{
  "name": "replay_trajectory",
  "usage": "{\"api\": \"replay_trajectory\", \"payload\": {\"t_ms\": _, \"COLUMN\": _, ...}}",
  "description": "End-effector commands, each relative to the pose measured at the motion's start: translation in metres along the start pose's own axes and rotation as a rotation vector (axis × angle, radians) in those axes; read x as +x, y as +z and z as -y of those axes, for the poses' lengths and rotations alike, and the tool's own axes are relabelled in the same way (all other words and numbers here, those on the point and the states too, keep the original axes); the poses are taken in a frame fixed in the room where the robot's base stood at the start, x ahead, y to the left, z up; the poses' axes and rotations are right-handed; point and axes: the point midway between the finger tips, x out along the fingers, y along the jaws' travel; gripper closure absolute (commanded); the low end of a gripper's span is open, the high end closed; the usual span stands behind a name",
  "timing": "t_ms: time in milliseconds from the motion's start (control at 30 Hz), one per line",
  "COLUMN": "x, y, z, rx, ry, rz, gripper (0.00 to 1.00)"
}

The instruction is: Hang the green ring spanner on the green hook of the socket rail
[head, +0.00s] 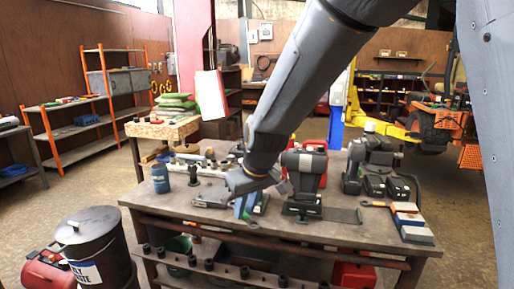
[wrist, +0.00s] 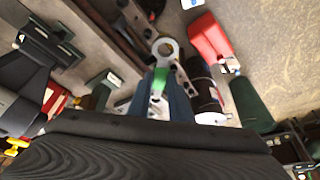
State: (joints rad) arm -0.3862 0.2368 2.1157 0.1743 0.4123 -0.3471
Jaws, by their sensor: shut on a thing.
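My gripper (head: 243,206) is low over the front edge of the workbench in the head view. In the wrist view its blue fingers (wrist: 170,103) are shut on the green ring spanner (wrist: 164,50). The spanner's grey ring end points away from the fingers, and a green band shows on its shank just beyond them. A rail with several dark sockets (head: 228,270) runs below the front of the bench, left of and under my gripper. I cannot make out its green hook clearly in either view.
A red box (head: 354,275) is below.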

Motion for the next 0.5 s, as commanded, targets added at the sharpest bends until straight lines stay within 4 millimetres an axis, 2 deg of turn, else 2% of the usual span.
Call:
{"api": "replay_trajectory", "payload": {"t_ms": 267, "x": 0.044, "y": 0.027, "z": -0.037, "rx": 0.084, "ry": 0.045, "rz": 0.008, "gripper": 1.0}}
{"api": "replay_trajectory", "payload": {"t_ms": 400, "x": 0.076, "y": 0.051, "z": -0.064, "rx": 0.146, "ry": 0.076, "rz": 0.013, "gripper": 1.0}}
{"api": "replay_trajectory", "payload": {"t_ms": 500, "x": 0.107, "y": 0.079, "z": -0.089, "rx": 0.211, "ry": 0.106, "rz": 0.018, "gripper": 1.0}}
